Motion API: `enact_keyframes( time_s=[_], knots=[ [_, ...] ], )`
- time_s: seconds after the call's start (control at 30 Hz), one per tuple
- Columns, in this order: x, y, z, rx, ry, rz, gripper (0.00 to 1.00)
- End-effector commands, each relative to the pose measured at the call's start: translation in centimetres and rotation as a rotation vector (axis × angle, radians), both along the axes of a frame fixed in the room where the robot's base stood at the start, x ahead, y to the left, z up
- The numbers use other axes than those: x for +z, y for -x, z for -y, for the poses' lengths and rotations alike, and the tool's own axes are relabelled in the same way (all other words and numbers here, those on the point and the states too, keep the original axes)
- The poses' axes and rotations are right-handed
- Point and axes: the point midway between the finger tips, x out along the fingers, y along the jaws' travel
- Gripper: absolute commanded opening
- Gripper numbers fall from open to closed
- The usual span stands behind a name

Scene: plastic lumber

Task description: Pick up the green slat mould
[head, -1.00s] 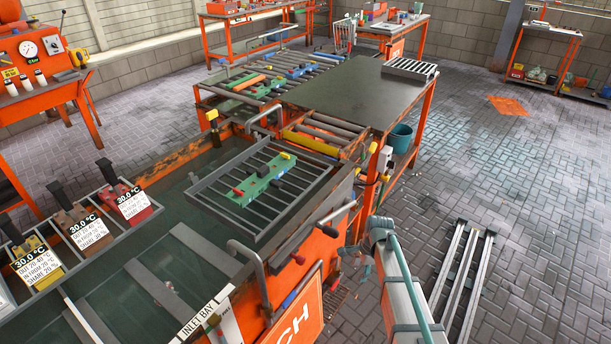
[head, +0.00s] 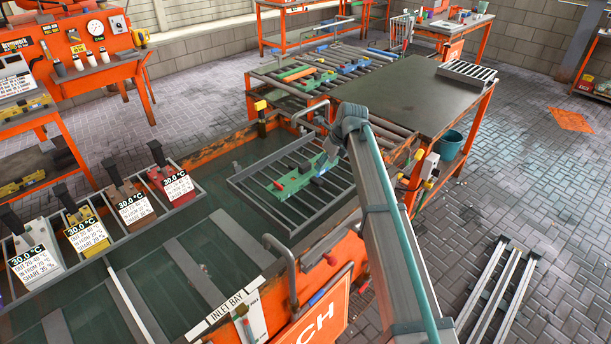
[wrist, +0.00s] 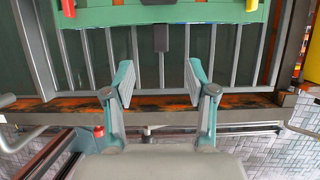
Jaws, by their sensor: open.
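The green slat mould (head: 291,184) lies on a dark barred rack (head: 257,209) over the tank in the head view. My gripper (head: 322,170) is by its right part and hides some of it. In the wrist view the mould (wrist: 205,13) crosses the top edge, with red and yellow knobs and a grey tab toward me. My gripper (wrist: 160,82) is open and empty there, its two fingers apart over the rack bars. The fingertips sit below the mould in that picture, and a gap shows between them and it.
A roller conveyor behind holds other green and blue moulds (head: 352,68). A dark table (head: 385,90) stands right of it. Labelled blocks (head: 133,205) stand in a rack on the left. A bent pipe handle (head: 283,260) rises at the tank's front edge.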

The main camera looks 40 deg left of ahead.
Motion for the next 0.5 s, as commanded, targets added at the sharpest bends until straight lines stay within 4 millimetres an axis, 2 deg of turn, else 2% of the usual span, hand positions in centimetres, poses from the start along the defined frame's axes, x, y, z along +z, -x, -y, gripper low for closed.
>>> enact_keyframes(
  time_s=[0.07,0.33,0.5],
  knots=[
    [-0.2,0.1,-0.5,-0.008,-0.001,-0.005,0.56],
    [-3.5,0.1,-1.9,-0.007,0.001,-0.006,0.56],
    [-4.9,0.0,-2.4,-0.007,0.000,-0.005,0.56]
  ],
)
